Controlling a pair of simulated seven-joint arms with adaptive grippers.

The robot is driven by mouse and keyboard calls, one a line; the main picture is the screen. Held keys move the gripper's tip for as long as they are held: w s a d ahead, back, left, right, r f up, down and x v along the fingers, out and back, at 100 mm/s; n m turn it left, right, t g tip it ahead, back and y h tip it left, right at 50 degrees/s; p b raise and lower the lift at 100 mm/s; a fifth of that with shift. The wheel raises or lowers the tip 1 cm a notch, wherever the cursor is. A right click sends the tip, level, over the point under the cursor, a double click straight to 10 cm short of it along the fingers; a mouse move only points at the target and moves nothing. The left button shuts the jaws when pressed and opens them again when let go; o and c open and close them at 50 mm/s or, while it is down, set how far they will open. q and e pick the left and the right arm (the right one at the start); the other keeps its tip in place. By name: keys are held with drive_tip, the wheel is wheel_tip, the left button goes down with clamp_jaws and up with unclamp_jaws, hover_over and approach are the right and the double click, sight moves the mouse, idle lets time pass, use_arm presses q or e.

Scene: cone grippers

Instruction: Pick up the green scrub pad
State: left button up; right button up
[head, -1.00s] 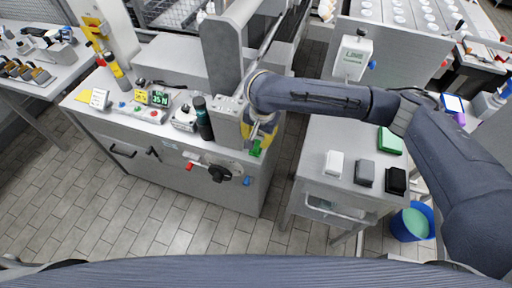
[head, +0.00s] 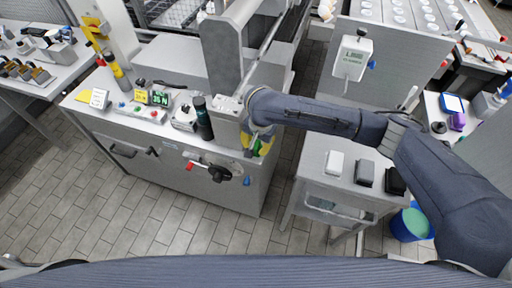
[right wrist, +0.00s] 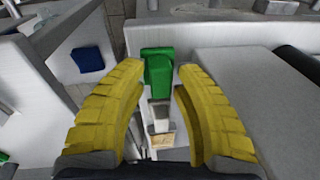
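My right gripper (head: 258,145) is in front of the grey machine cabinet, left of the small side table. In the right wrist view its yellow fingers (right wrist: 158,110) are spread wide, with nothing gripped. A green block-like part (right wrist: 158,67), perhaps a valve handle, shows beyond and between the fingertips, above a metal stem; I cannot tell whether they touch it. The flat green pad on the side table, visible earlier behind the black block, is now hidden behind my right forearm. My left gripper is not in view.
The side table (head: 318,185) carries a white block (head: 335,162), a grey block (head: 365,173) and a black block (head: 396,181). A blue bucket (head: 402,231) stands on the floor to its right. A blue handle (right wrist: 88,60) is left of the fingers.

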sight(256, 144)
drive_tip(key=shift+c, duration=0.4)
clamp_jaws()
wheel_tip(256, 144, up, 20)
idle(1.1)
